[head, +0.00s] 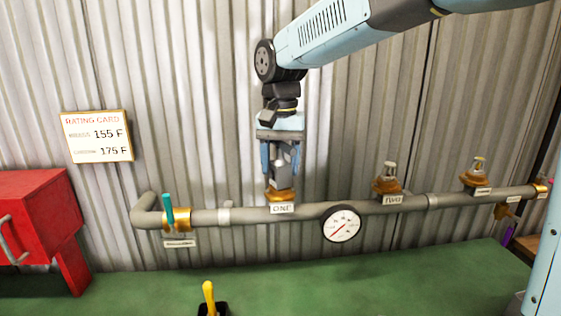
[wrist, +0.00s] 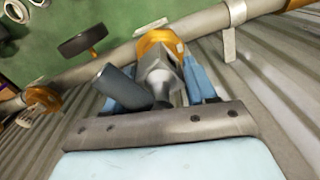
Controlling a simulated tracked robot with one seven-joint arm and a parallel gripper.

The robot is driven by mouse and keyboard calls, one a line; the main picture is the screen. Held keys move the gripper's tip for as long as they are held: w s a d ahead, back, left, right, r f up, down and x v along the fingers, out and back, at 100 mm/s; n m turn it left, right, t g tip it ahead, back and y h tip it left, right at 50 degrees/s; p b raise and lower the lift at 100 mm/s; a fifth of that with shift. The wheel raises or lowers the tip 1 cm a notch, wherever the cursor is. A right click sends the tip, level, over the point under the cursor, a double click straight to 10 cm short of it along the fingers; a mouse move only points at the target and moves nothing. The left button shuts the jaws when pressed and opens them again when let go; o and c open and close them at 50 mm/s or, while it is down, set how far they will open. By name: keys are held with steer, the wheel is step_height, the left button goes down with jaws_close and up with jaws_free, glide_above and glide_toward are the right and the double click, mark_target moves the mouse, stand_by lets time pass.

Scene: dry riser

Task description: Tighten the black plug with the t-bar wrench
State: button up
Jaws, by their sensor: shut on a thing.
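My gripper (head: 280,172) points down over the brass outlet (head: 281,194) marked ONE on the grey pipe. Its blue fingers are shut on a grey metal tool (head: 284,170), which looks like the t-bar wrench. In the wrist view the tool (wrist: 164,80) stands between the fingers, its lower end at the brass outlet (wrist: 158,42). A thick dark grey bar (wrist: 122,86) sticks out to the left, seemingly part of the tool. The black plug cannot be made out; the tool and fingers cover the top of the outlet.
Outlets TWO (head: 387,186) and a third (head: 476,181) carry fittings to the right. A gauge (head: 342,223) hangs under the pipe. A teal lever (head: 168,209) stands at left. A yellow-handled item (head: 209,297) is in front, a red box (head: 38,222) at left.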

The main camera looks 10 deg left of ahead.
steer(key=m, duration=0.5)
steer(key=shift+a, duration=0.1)
stand_by(0.3)
steer(key=shift+m, duration=0.9)
steer(key=shift+n, duration=0.4)
steer(key=shift+r, duration=0.2)
steer(key=shift+r, duration=2.4)
steer(key=shift+r, duration=0.3)
